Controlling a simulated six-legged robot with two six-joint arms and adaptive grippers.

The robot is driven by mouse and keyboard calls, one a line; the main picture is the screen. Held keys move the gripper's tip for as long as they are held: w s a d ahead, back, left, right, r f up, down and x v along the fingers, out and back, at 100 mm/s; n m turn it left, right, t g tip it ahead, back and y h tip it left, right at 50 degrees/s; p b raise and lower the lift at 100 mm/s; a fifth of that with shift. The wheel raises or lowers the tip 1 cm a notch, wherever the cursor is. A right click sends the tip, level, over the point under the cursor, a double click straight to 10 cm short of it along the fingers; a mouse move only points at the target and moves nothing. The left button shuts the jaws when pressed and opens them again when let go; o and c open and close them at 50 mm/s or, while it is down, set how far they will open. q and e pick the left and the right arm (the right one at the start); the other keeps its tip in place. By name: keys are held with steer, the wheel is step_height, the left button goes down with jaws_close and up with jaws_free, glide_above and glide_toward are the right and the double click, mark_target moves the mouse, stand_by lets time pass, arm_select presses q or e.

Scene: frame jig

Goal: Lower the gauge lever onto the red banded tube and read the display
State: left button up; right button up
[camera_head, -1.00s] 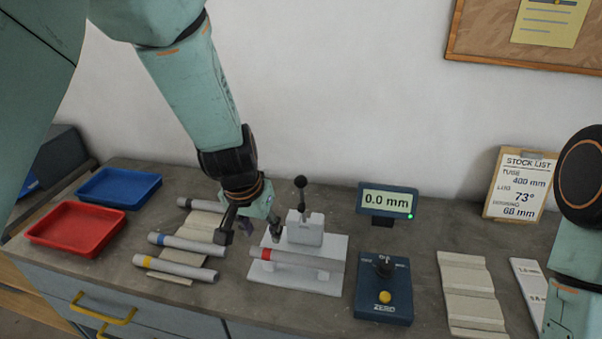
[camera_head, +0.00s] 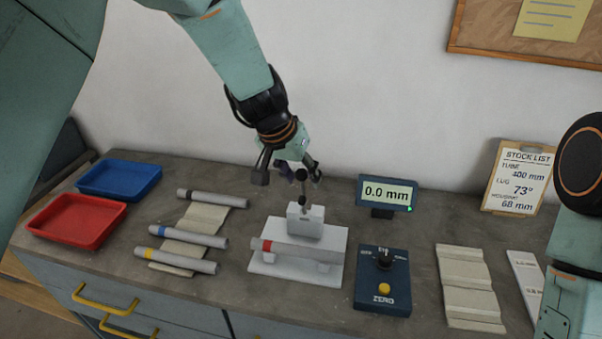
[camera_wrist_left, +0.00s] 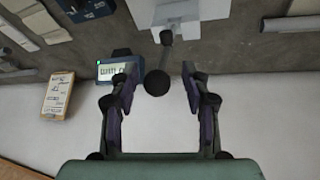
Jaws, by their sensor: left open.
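The red banded tube (camera_head: 300,252) lies across the white gauge stand (camera_head: 270,266), its red band near the left end. The gauge lever (camera_head: 303,182) stands upright from the white block, with a dark ball knob on top. My left gripper (camera_head: 288,176) is open just above and around the knob. In the left wrist view the knob (camera_wrist_left: 157,82) sits between the open fingers of my left gripper (camera_wrist_left: 158,84), with no contact visible. The display (camera_head: 387,194) reads 0.0 mm with a green light. My right gripper is out of view.
Tubes with black, blue and yellow bands (camera_head: 195,240) lie on a ridged rack at left, by the red tray (camera_head: 75,222) and blue tray (camera_head: 120,180). A control box (camera_head: 383,283) with a yellow ZERO button stands right of the gauge. A stock list (camera_head: 517,178) leans at the back.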

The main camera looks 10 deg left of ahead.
arm_select(q)
steer(key=shift+s+a, duration=0.25)
steer(key=shift+a, duration=0.1)
steer(key=shift+d, duration=0.6)
steer(key=shift+c, duration=0.3)
steer(key=shift+w+d, duration=0.2)
steer(key=shift+d, duration=0.05)
steer(key=shift+c, duration=0.8)
steer(key=shift+w+f, duration=0.1)
steer(key=shift+c, duration=0.7)
steer(key=shift+a, duration=0.6)
steer(key=c, duration=0.3)
steer(key=shift+d, duration=0.35)
steer(key=shift+c, duration=0.8)
steer(key=shift+a, duration=0.15)
